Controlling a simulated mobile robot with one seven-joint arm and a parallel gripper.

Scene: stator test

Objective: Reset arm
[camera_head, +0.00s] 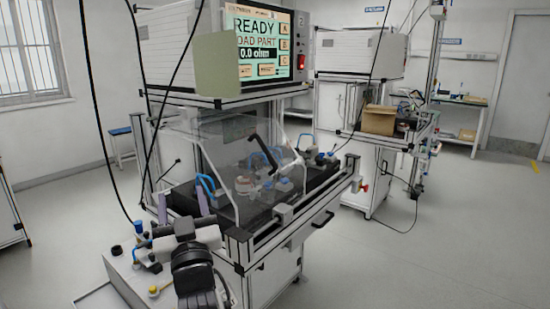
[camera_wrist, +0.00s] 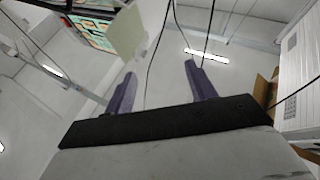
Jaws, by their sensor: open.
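My gripper (camera_head: 182,194) is at the front left of the test station, with its two purple-grey fingers pointing up. In the wrist view the fingers (camera_wrist: 160,70) are spread apart with nothing between them. My black arm (camera_head: 193,270) comes in from the bottom of the head view. The test station (camera_head: 262,250) has a clear guard (camera_head: 222,160) over a dark bed. Behind the guard are a small round part and blue-tipped clamps, hard to make out. The screen (camera_head: 262,45) reads "READY", a partly covered "LOAD PART" and "0.0 ohm".
Black cables hang near my gripper. A pale green panel (camera_head: 217,66) partly covers the screen and also shows in the wrist view (camera_wrist: 113,30). A second station with a cardboard box (camera_head: 378,120) stands behind at right. The floor (camera_head: 430,245) at right is clear.

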